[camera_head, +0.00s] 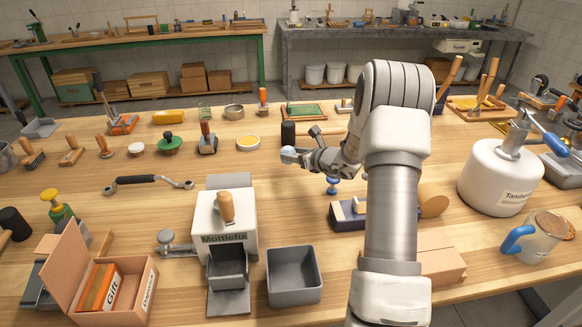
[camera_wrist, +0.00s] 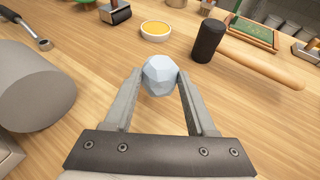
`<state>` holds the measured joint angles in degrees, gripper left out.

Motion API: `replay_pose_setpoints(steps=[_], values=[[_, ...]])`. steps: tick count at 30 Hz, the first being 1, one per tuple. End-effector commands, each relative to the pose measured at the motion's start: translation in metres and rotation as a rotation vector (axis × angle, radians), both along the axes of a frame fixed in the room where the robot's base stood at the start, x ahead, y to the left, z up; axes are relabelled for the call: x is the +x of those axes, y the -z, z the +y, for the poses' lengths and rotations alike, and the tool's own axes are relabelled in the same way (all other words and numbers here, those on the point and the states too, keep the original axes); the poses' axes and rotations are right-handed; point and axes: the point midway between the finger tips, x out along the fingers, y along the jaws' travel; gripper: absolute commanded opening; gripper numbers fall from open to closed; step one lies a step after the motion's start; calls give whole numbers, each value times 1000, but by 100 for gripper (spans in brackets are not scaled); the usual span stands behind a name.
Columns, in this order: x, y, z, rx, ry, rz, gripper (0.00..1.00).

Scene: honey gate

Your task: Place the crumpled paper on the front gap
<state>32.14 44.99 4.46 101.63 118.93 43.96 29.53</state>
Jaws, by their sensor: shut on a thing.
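The crumpled paper (camera_wrist: 160,76) is a small pale blue-white faceted ball. My gripper (camera_wrist: 159,84) is shut on it, with one finger on each side, in the wrist view. In the head view the paper (camera_head: 289,155) shows at the tip of my gripper (camera_head: 297,156), above the middle of the wooden workbench and clear of other things. A white box machine labelled Mottlefix (camera_head: 223,226) stands left of and nearer than my gripper, with a wooden handle on top and a crank at its left. I cannot tell which place is the front gap.
A dark-headed mallet (camera_wrist: 208,41) and a yellow-filled dish (camera_wrist: 156,30) lie beyond the paper. An open grey bin (camera_head: 294,284) stands right of the machine. A pink box (camera_head: 110,285) is at front left, a white tank (camera_head: 500,175) at right.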

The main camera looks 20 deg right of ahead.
Motion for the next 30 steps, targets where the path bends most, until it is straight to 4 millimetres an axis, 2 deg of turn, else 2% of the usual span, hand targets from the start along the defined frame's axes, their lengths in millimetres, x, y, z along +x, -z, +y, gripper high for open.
replay_pose_setpoints(steps=[3,7,15,27,28,30], values=[[10,7,5,1,0,0,6],[12,14,6,1,0,1,6],[12,49,6,1,0,1,6],[12,53,5,0,1,0,6],[12,51,5,0,1,0,62],[12,51,6,0,0,0,74]])
